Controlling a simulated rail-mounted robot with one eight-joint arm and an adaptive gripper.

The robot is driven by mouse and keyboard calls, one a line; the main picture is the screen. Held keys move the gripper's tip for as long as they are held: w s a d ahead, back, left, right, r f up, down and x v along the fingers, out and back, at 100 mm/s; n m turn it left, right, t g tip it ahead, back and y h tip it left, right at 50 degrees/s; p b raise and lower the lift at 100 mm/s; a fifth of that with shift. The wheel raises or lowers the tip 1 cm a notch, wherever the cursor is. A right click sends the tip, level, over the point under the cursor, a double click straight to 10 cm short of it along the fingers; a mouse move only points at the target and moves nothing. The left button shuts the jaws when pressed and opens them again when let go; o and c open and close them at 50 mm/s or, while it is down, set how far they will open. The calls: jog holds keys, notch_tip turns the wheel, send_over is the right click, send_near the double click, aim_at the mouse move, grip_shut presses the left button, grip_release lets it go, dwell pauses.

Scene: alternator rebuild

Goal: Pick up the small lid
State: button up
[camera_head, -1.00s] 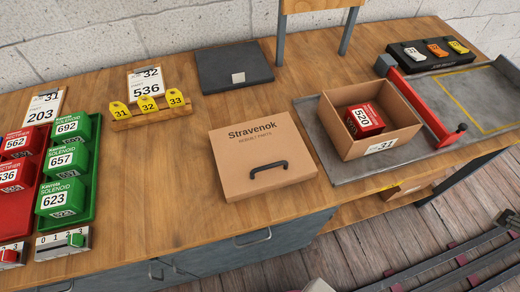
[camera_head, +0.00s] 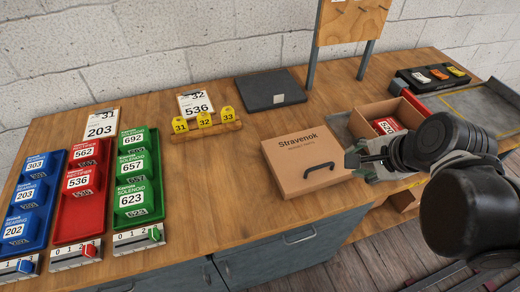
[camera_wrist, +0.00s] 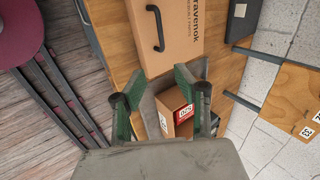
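A flat brown cardboard lid (camera_head: 301,155) marked "Stravenok" lies on the wooden bench. A black handle (camera_head: 318,172) stands on its top near the front edge. The lid and handle also show at the top of the wrist view (camera_wrist: 183,48). My gripper (camera_head: 356,160) hangs just right of the lid in the head view, apart from the handle as far as I can tell. In the wrist view its green fingers (camera_wrist: 160,82) are spread, with nothing held between them. The handle lies beyond the fingertips there.
An open carton (camera_head: 362,124) with a red box (camera_head: 386,127) inside stands right of the lid, partly behind my arm. A dark flat slab (camera_head: 268,92) lies at the back. Blue, red and green trays (camera_head: 117,221) fill the left side.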

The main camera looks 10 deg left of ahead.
jog(key=a, duration=0.1)
jog(key=b, duration=0.2)
send_near(325, 165)
notch_tip(325, 165, down, 2)
jog(key=w, duration=0.1)
jog(key=shift+a+b+x, duration=0.1)
jog(key=shift+b+x, duration=0.3)
jog(key=shift+x, duration=1.5)
jog(key=shift+a+b+x, duration=0.15)
jog(key=shift+b+x, duration=0.25)
jog(key=shift+x, duration=1.45)
grip_shut()
